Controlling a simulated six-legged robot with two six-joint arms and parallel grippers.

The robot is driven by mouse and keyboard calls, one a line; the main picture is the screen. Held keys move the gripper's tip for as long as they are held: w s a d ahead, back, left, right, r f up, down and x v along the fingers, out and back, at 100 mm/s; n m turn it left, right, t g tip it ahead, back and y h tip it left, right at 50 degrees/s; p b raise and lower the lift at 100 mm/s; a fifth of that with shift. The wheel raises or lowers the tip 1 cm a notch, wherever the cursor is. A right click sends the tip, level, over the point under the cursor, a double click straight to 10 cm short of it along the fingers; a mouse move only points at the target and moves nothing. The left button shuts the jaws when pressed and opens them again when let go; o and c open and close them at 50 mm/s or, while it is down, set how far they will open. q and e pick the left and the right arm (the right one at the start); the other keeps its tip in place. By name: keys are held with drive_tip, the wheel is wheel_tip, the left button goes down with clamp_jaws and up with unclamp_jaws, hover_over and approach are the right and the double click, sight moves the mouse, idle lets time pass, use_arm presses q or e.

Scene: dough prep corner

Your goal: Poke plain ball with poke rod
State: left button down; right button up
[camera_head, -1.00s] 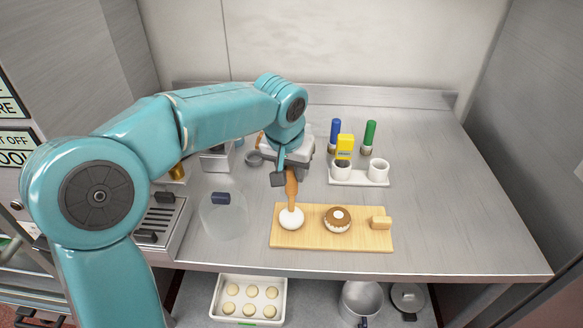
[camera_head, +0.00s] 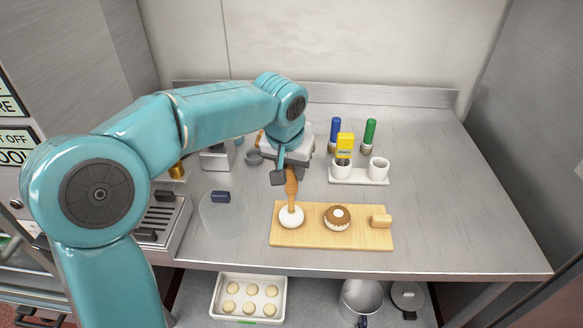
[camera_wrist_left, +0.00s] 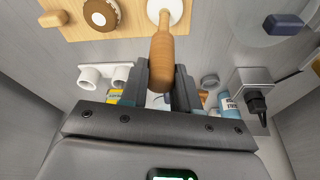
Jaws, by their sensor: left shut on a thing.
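The plain ball (camera_head: 291,218) is white and sits on the left part of the wooden board (camera_head: 312,239). In the left wrist view the plain ball (camera_wrist_left: 176,12) shows at the top, beyond the rod. The poke rod (camera_head: 291,188) is brown wood and stands nearly upright, its lower end at the top of the ball. They look touching; how deep the tip goes cannot be told. My left gripper (camera_head: 284,178) is shut on the rod's upper part, above the ball. In the left wrist view the rod (camera_wrist_left: 161,58) runs between the fingers. My right gripper is out of view.
A brown-topped ball (camera_head: 337,217) and a small wooden block (camera_head: 381,221) share the board. Behind stands a white holder (camera_head: 359,178) with cups, near blue, yellow and green bottles. A clear round lid (camera_head: 222,215) lies left. The counter's right side is free.

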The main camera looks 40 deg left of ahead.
use_arm(q)
drive_tip(key=shift+w+p+v, duration=0.2)
drive_tip(key=shift+p+v, duration=0.3)
drive_tip(key=shift+v, duration=0.65)
drive_tip(key=shift+w+r, duration=0.1)
wheel_tip(320, 180, up, 5)
drive_tip(key=p, duration=0.4)
idle(1.4)
